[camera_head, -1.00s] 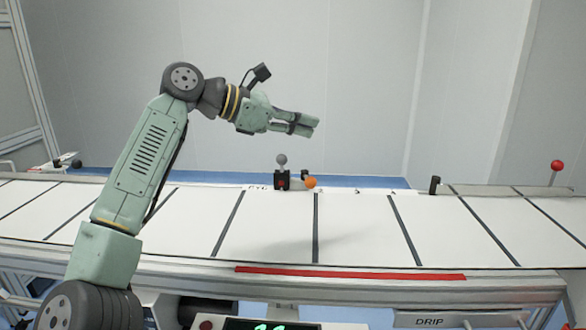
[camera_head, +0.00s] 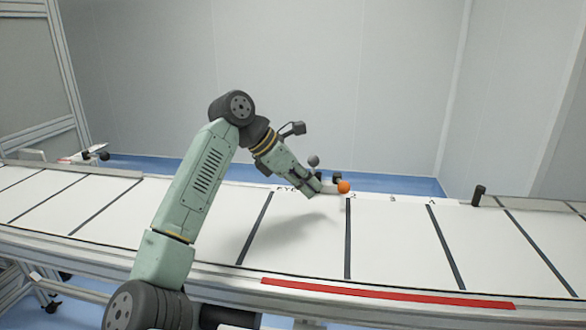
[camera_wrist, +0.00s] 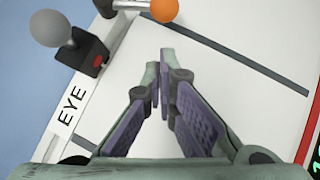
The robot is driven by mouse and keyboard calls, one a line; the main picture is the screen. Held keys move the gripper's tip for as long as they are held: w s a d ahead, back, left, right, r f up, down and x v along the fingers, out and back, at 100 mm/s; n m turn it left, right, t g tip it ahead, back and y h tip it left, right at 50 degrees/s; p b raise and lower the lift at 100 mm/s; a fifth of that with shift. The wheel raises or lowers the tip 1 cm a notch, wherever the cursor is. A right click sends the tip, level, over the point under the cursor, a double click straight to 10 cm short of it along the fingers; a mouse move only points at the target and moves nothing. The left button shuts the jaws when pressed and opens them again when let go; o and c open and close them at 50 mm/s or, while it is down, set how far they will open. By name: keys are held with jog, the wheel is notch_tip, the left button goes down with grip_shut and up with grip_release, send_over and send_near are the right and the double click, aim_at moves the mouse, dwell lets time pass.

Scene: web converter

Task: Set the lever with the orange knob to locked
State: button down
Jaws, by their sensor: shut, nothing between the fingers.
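The orange knob (camera_head: 344,187) sits at the far edge of the white panelled table, just right of my gripper tip. My gripper (camera_head: 314,191) points down and right, short of the knob. In the wrist view my gripper (camera_wrist: 160,68) has its fingertips together and empty, apart from the knob. Any lock markings for this lever cannot be made out.
A grey ball knob (camera_wrist: 49,28) stands on a black block with a red spot, beside the label EYE (camera_wrist: 71,105); the grey knob also shows behind my gripper (camera_head: 313,161). A black post (camera_head: 479,196) stands further right. A red strip (camera_head: 385,293) runs along the front edge.

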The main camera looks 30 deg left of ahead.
aim_at(343, 187)
jog(key=shift+w+d+f+p, duration=0.2)
jog(key=shift+w+d+p, duration=0.1)
jog(key=shift+w+d, duration=0.95)
jog(key=shift+s, duration=0.1)
jog(key=shift+d+b, duration=0.15)
jog(key=shift+b, duration=0.15)
jog(key=shift+d+n, duration=0.15)
jog(key=shift+n, duration=0.25)
